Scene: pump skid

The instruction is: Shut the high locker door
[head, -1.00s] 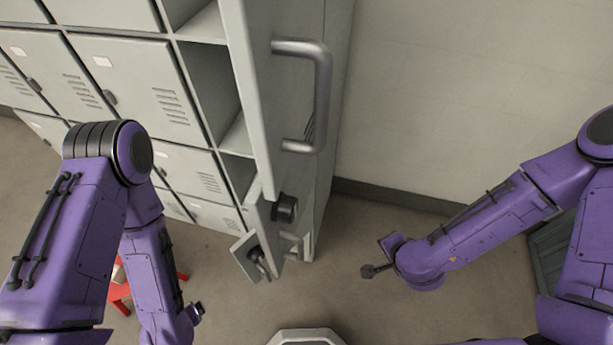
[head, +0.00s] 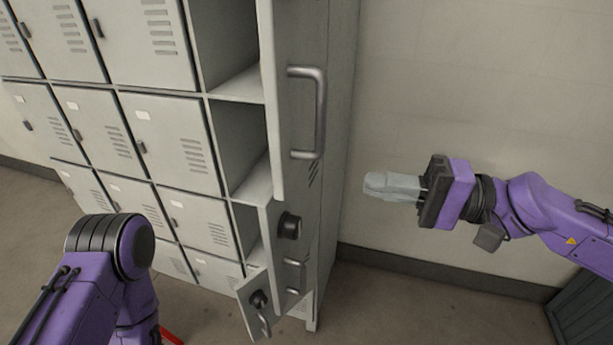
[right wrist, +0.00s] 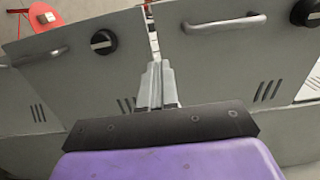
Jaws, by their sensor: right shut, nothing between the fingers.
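The high locker door (head: 296,40) stands open at the right end of the locker bank, seen nearly edge-on, its U-shaped metal handle (head: 321,112) facing right. Open compartments show to its left. My right gripper (head: 378,187) is shut and empty, to the right of the door and a little lower than the handle, apart from it in the picture. In the right wrist view its closed fingers (right wrist: 157,85) point at grey door panels; I cannot tell which is the high door. My left arm is at lower left; its gripper is out of view.
Below the high door, a lower door with a black knob (head: 289,226) and a small door (head: 258,303) also stand open. Closed lockers (head: 170,140) fill the left. Bare wall (head: 450,80) is behind my right arm. A red stool (right wrist: 45,17) shows in the right wrist view.

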